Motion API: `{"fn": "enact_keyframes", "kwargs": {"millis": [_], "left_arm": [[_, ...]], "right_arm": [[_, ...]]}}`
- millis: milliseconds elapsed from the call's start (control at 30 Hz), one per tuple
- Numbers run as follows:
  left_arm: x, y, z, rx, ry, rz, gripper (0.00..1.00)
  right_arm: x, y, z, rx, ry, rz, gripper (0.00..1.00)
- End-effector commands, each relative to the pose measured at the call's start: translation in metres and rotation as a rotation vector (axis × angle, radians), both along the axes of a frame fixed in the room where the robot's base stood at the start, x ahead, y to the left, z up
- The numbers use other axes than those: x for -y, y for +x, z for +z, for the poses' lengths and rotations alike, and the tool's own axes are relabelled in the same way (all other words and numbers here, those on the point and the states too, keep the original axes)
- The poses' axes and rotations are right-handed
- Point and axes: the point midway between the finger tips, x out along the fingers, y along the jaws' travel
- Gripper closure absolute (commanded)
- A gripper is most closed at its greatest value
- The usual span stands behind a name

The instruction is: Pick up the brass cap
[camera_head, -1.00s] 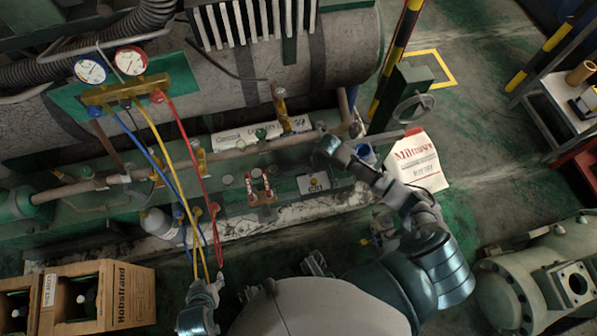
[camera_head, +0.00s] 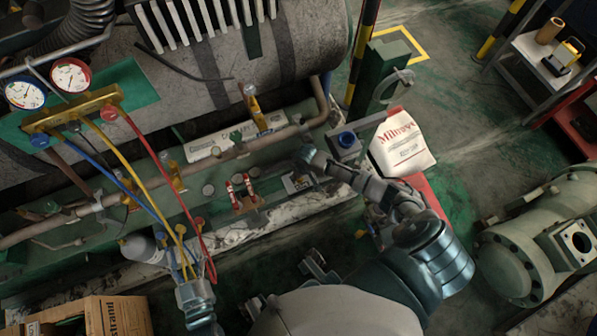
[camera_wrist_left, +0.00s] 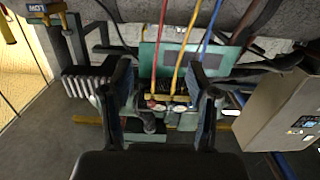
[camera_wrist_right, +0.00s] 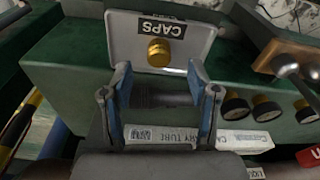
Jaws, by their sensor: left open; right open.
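The brass cap (camera_wrist_right: 158,52) sits on a pale tray labelled CAPS (camera_wrist_right: 190,40), seen in the right wrist view. My right gripper (camera_wrist_right: 158,72) is open and empty, with the cap ahead, in line with the gap between its fingers. I cannot tell the exact distance; no contact shows. In the head view the CAPS tray (camera_head: 290,185) lies on the green bench, partly covered by my right arm, and the cap is too small to make out clearly. My left gripper (camera_head: 193,290) is low in the head view, open and empty in the left wrist view (camera_wrist_left: 160,80).
Red, yellow and blue hoses (camera_head: 140,165) hang from the gauge manifold (camera_head: 75,108) near my left gripper. A red-handled part (camera_head: 242,190) stands left of the tray.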

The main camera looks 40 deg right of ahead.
Motion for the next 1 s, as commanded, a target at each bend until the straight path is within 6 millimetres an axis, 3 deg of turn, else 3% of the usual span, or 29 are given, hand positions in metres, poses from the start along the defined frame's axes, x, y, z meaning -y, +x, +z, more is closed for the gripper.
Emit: {"fn": "enact_keyframes", "kwargs": {"millis": [167,500,833,867,1000], "left_arm": [[0.002,0.002,0.013,0.117,-0.037,-0.002,0.41],[0.005,-0.008,0.06,0.457,-0.141,-0.001,0.41],[0.005,-0.011,0.07,0.506,-0.156,0.0,0.41],[0.005,-0.011,0.07,0.506,-0.156,0.0,0.41],[0.005,-0.01,0.068,0.503,-0.155,-0.001,0.41]], "right_arm": [[0.001,0.002,-0.015,-0.003,-0.001,-0.001,0.4],[0.003,0.008,-0.049,-0.003,0.0,0.0,0.4],[0.003,0.01,-0.05,0.0,0.0,0.0,0.4],[0.003,0.01,-0.05,0.0,0.0,0.0,0.45],[0.003,0.01,-0.05,0.0,0.0,0.0,0.8]]}}
